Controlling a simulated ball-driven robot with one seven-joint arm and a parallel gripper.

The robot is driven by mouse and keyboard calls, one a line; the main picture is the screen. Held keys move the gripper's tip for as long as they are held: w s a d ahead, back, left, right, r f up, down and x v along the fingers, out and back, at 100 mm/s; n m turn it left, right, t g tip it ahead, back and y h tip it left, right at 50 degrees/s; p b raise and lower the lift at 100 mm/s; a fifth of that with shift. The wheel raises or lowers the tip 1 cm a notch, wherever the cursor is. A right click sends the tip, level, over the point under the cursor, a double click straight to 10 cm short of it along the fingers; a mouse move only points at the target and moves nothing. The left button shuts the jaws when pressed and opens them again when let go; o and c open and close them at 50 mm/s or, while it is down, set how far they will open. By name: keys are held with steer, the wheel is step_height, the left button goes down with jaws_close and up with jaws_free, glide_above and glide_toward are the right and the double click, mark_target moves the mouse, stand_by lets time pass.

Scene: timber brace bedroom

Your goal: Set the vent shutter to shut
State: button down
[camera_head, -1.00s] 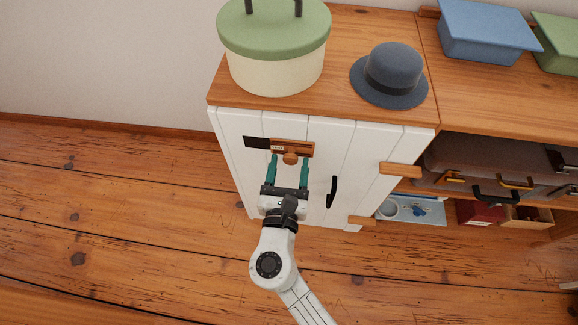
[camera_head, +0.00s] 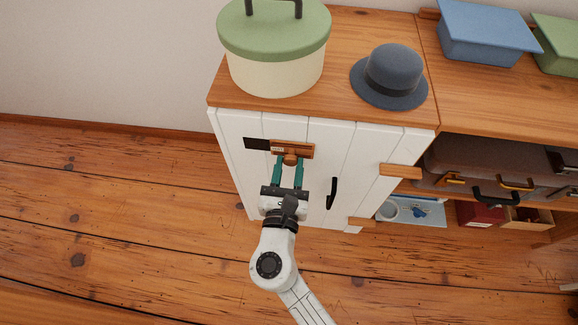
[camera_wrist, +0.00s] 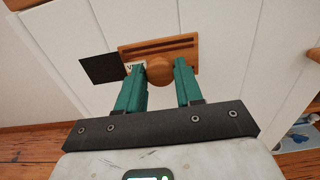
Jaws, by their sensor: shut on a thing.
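The vent shutter is a small wooden slide (camera_head: 304,151) with a round knob (camera_wrist: 160,70), set high on the white cabinet front. In the wrist view the slide (camera_wrist: 190,48) has a dark slot along it, and a partly covered label shows at its left end. A black square opening (camera_head: 256,143) lies uncovered just left of the slide; it also shows in the wrist view (camera_wrist: 101,68). My gripper (camera_head: 289,162) has its teal fingers either side of the knob and is shut on it. The fingers partly hide the slide's lower edge.
The cabinet (camera_head: 340,145) has a black door handle (camera_head: 332,192) to the right of my gripper. A green-lidded round box (camera_head: 274,65) and a dark hat (camera_head: 391,75) stand on top. Open shelving with a suitcase (camera_head: 480,165) is at right. The floor at left is clear.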

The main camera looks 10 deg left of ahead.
mark_target(263, 144)
steer(key=a, duration=0.6)
steer(key=shift+w+a, duration=0.1)
steer(key=shift+a, duration=0.25)
steer(key=c, duration=0.8)
jaws_free()
steer(key=shift+o, duration=0.2)
steer(key=s+p, duration=0.2)
steer(key=s, duration=0.8)
steer(key=shift+s+a, duration=0.15)
steer(key=shift+s, duration=0.25)
